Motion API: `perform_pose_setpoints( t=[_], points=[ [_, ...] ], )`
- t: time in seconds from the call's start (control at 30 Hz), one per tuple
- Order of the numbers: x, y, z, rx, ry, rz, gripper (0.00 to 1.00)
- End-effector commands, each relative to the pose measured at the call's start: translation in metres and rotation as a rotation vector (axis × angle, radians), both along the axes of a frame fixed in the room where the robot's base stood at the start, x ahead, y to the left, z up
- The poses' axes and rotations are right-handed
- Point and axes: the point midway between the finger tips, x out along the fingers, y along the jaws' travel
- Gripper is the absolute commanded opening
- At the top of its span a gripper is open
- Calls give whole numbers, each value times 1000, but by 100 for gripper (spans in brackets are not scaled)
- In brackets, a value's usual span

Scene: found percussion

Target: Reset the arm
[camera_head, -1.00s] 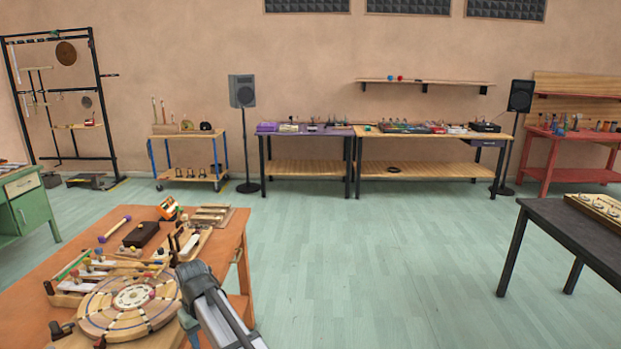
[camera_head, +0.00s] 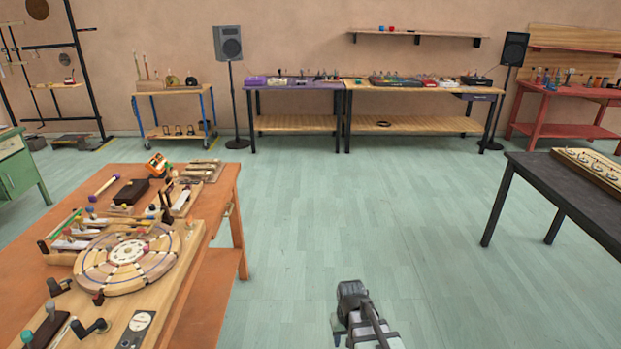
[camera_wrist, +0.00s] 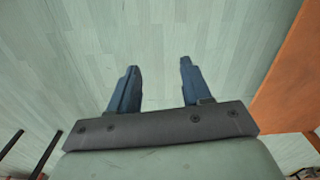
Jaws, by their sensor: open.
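My gripper (camera_wrist: 158,80) shows in the wrist view with its two blue fingers spread apart. Nothing is between them, and only the pale green floor (camera_wrist: 150,35) lies beyond. In the head view my arm's end shows at the bottom, right of centre, over open floor. The fingers cannot be made out there. The arm is to the right of the orange table (camera_head: 218,190) and apart from it.
The orange table at left holds a round wooden disc (camera_head: 127,252), a dark box (camera_head: 131,192) and a purple-headed mallet (camera_head: 104,187). A black table (camera_head: 560,195) stands at right. The floor between is clear. Workbenches (camera_head: 415,118) and speakers line the back wall.

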Motion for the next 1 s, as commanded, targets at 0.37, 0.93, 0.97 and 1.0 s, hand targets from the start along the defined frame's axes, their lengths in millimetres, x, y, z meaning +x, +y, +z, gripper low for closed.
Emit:
perform_pose_setpoints(
  t=[0.37,0.93,0.97,1.0],
  points=[
    [-45,-67,-31,0,7,-145,48],
    [-140,-65,-126,-16,227,-140,48],
    [-147,-65,-132,-17,242,-140,48],
    [-157,-65,-139,-18,261,-140,48]
  ],
)
